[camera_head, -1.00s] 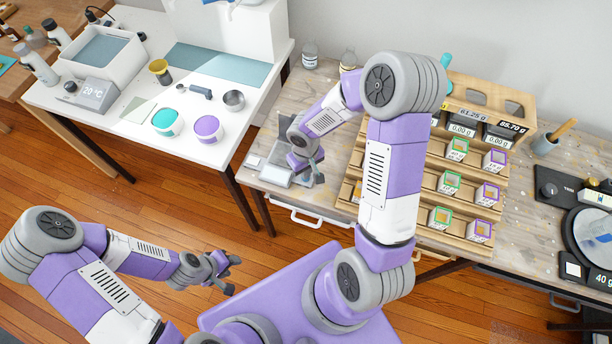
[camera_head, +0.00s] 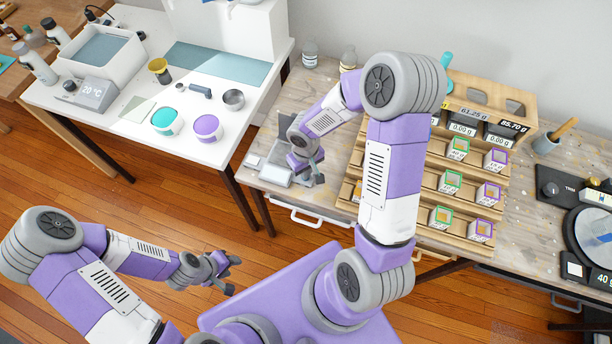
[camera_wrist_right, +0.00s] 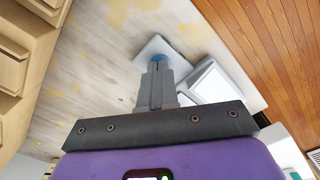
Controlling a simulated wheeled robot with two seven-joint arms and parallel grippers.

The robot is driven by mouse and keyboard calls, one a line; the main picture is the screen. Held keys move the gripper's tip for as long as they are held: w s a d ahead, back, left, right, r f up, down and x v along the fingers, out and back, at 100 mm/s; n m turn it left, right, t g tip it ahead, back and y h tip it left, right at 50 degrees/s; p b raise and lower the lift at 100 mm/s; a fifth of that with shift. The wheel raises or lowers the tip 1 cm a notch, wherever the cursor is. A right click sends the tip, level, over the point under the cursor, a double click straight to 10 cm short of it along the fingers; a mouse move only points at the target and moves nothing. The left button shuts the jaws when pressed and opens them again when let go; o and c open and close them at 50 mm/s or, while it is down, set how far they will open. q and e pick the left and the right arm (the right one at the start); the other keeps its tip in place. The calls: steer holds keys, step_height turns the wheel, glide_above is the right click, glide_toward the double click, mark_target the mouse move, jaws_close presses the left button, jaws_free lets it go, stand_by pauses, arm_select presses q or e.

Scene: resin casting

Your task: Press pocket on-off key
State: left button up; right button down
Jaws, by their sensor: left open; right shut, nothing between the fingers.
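My right gripper (camera_head: 312,172) is over the middle bench, beside a small pale slab (camera_head: 275,174) that looks like part of the pocket scale. In the right wrist view its fingers (camera_wrist_right: 158,75) are shut, with nothing held. Their tips lie over a blue round spot (camera_wrist_right: 158,57) on a light grey pad (camera_wrist_right: 153,46), and I cannot tell whether they touch it. The blue spot may be the key; the fingers partly cover it. The slab (camera_wrist_right: 212,95) shows right of the fingers. My left gripper (camera_head: 230,273) is open and empty over the floor.
A white table (camera_head: 200,150) with tubs is at left. A round-plate scale (camera_head: 595,240) sits at far right.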

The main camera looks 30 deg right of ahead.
steer(key=shift+f+b, duration=0.4)
steer(key=shift+f, duration=0.05)
step_height(320, 180, up, 5)
steer(key=p, duration=0.4)
steer(key=shift+r, duration=0.15)
stand_by(0.7)
